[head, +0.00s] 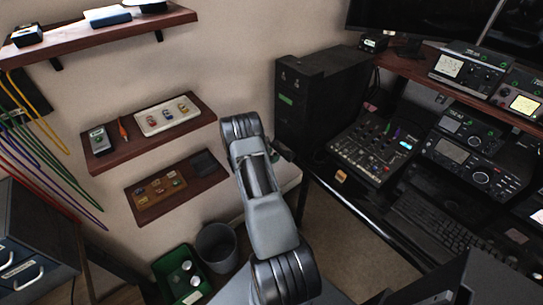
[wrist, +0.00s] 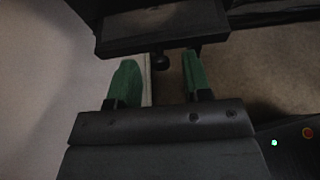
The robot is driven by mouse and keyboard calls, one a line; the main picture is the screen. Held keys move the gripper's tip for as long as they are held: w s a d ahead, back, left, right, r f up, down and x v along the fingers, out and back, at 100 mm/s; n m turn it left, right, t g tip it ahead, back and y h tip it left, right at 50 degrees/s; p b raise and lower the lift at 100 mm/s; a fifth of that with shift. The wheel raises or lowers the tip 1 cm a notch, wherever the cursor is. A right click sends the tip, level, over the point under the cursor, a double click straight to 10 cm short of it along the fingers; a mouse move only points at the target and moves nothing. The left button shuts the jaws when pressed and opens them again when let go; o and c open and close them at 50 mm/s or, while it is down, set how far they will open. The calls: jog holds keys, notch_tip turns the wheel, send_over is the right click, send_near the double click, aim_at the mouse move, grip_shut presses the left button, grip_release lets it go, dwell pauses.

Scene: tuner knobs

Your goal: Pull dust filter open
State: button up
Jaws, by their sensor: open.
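The black tower case (head: 318,105) stands against the wall, right of my arm in the head view. In the wrist view a dark flat panel with a raised frame, apparently the dust filter (wrist: 165,28), lies ahead of my gripper (wrist: 160,80). A small round black knob (wrist: 162,62) sits on its near edge. My two green fingers are apart, one on each side of the knob, with visible gaps. The knob lies near the level of the fingertips. In the head view my gripper is mostly hidden by my arm, near the lower left of the case.
A desk with a mixer (head: 370,150) and radio gear stands right of the case. Wall shelves (head: 150,130) hang on the left. A grey bin (head: 217,247) and a green crate (head: 183,277) stand on the floor below. Carpet (head: 350,245) is open under the desk.

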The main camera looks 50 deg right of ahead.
jog(key=b+v, duration=0.1)
jog(key=v, duration=1.2)
jog(key=shift+a+r+b, duration=0.15)
jog(key=shift+a+b, duration=0.15)
jog(key=shift+a, duration=0.05)
